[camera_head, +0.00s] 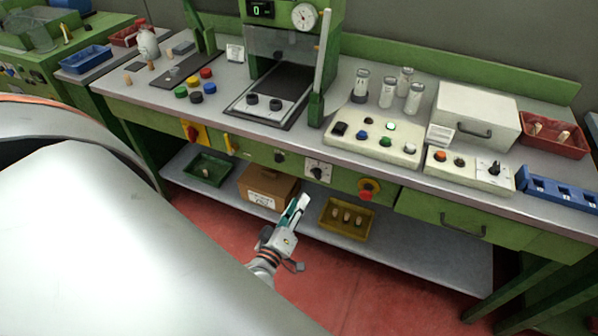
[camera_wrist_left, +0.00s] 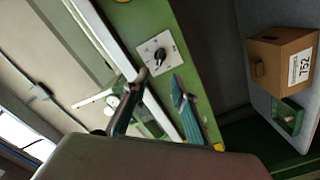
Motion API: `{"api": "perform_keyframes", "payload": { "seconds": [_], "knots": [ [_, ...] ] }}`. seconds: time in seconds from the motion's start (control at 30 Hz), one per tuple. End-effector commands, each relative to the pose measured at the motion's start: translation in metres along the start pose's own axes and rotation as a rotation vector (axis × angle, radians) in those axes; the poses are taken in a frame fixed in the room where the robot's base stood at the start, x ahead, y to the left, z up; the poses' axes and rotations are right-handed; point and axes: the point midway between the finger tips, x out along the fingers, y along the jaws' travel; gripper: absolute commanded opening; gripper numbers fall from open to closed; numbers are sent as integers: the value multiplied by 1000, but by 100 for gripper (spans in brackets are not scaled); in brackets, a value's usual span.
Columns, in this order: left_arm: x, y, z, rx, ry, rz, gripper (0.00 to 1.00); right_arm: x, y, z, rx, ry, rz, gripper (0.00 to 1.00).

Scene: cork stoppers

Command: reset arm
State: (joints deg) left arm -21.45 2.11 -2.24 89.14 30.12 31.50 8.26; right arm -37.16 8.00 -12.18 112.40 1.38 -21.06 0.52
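My left gripper (camera_head: 297,207) is in front of the green workbench, near the level of its lower shelf. It points up and toward the bench. In the left wrist view its two fingers (camera_wrist_left: 158,100) stand apart with nothing between them. A square switch plate with a black knob (camera_wrist_left: 158,54) shows beyond the fingers; it is on the bench front in the head view (camera_head: 318,170). My right gripper is in neither view.
The lower shelf holds a cardboard box (camera_head: 268,187), a green tray (camera_head: 209,169) and a yellow tray with corks (camera_head: 346,219). A red stop button (camera_head: 367,190) and drawer handle (camera_head: 463,224) are on the bench front. Red floor (camera_head: 385,290) in front is clear.

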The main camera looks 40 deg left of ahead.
Motion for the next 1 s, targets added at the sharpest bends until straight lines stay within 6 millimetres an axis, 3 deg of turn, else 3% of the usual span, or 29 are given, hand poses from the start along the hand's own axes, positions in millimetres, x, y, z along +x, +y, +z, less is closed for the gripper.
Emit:
{"api": "perform_keyframes", "payload": {
  "seconds": [0.37, 0.53, 0.67, 0.8, 1.0],
  "knots": [
    [0, 0, 1, 2, -2, 0, 26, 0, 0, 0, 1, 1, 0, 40],
    [-13, 15, 23, 122, -109, 39, 26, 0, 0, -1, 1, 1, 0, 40],
    [-45, 34, 65, 371, -305, 109, 26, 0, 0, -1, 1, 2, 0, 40],
    [-93, 41, 104, 684, -514, 180, 26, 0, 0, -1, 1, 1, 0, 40],
    [-142, 33, 122, 1009, -693, 230, 26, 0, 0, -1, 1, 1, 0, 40]
  ]
}}
